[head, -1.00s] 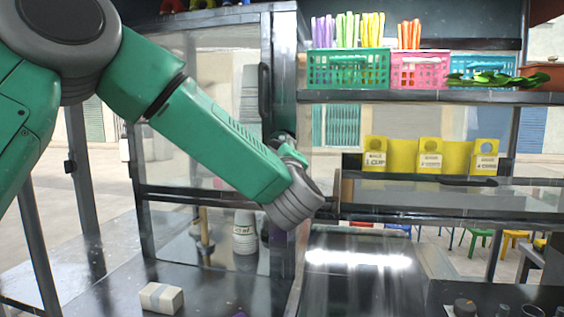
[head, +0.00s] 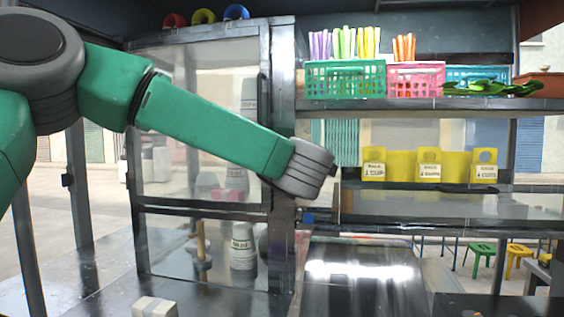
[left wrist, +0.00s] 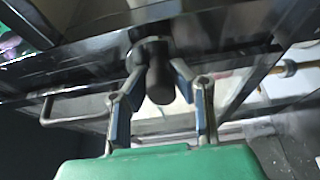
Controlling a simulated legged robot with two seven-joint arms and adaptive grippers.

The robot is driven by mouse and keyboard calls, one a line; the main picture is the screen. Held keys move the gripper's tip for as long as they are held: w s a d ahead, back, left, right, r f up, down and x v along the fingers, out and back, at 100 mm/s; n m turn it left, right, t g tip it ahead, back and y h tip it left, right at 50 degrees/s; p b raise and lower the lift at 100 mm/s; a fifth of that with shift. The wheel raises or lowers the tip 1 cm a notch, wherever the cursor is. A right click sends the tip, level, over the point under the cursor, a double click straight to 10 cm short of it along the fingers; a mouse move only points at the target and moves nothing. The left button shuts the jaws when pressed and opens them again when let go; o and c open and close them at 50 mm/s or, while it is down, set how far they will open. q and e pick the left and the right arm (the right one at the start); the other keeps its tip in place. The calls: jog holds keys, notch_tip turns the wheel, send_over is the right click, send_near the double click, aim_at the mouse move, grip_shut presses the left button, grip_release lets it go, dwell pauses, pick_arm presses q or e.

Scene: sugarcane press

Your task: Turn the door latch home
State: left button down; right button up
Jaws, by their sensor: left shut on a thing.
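The door latch (left wrist: 160,82) is a dark, rounded knob on a metal base, on a dark frame member in the left wrist view. My left gripper (left wrist: 158,66) is shut on it, one finger on each side. In the head view my left wrist hides most of the gripper and the latch. The glass door (head: 205,120) with its dark frame stands behind my left arm, beside an upright post (head: 284,80). I cannot tell the latch's exact angle. My right gripper is in neither view.
A shelf (head: 420,103) with coloured baskets (head: 345,80) is at the upper right. White cups (head: 243,245) stand behind the lower glass. A pale block (head: 155,307) lies on the counter at the bottom.

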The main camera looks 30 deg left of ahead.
pick_arm(q)
jog(key=shift+f, duration=0.4)
jog(key=c, duration=1.6)
grip_release()
jog(key=shift+o, duration=1.4)
jog(key=shift+s+a+r, duration=0.1)
jog(key=shift+s, duration=0.1)
jog(key=shift+s+a+r, duration=0.1)
jog(key=shift+a+r, duration=0.05)
jog(key=v, duration=1.2)
